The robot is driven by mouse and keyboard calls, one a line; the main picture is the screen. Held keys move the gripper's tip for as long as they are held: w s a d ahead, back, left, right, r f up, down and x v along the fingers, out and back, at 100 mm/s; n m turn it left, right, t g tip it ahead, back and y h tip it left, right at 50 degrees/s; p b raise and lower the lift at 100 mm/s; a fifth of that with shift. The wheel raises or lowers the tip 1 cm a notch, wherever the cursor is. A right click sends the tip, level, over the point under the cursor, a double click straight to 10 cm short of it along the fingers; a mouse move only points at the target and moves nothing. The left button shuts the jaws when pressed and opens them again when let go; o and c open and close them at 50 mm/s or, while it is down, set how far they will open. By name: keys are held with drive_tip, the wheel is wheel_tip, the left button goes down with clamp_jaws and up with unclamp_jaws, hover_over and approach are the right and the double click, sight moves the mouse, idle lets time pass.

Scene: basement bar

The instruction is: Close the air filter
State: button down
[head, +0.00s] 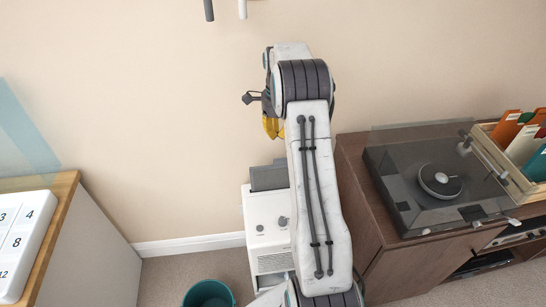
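The air filter (266,232) is a white box with two small grey knobs and a slatted vent low on its front. It stands on the floor against the wall. A dark grey panel (268,178) stands up at its top rear and looks like a raised lid. My arm hides the right side of the filter. My gripper (272,127) shows only as yellow and dark parts at the left of my arm's far end. It appears above the filter and apart from the grey panel. Its fingertips are not clear.
A brown cabinet (375,255) with a turntable (438,180) and a crate of records (503,163) stands close on the right. A teal bin (209,295) is on the floor at front left. A wood-topped white cabinet (95,248) is at far left, with carpet (178,274) free between.

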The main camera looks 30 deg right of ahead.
hover_over(276, 191)
wheel_tip(276, 191, down, 11)
idle(0.5)
drive_tip(key=shift+f, duration=0.1)
wheel_tip(276, 191, down, 14)
drive_tip(key=b, duration=0.9)
drive_tip(key=shift+s, duration=0.1)
wheel_tip(276, 191, up, 14)
drive_tip(key=p, duration=0.3)
drive_tip(key=shift+r, duration=0.25)
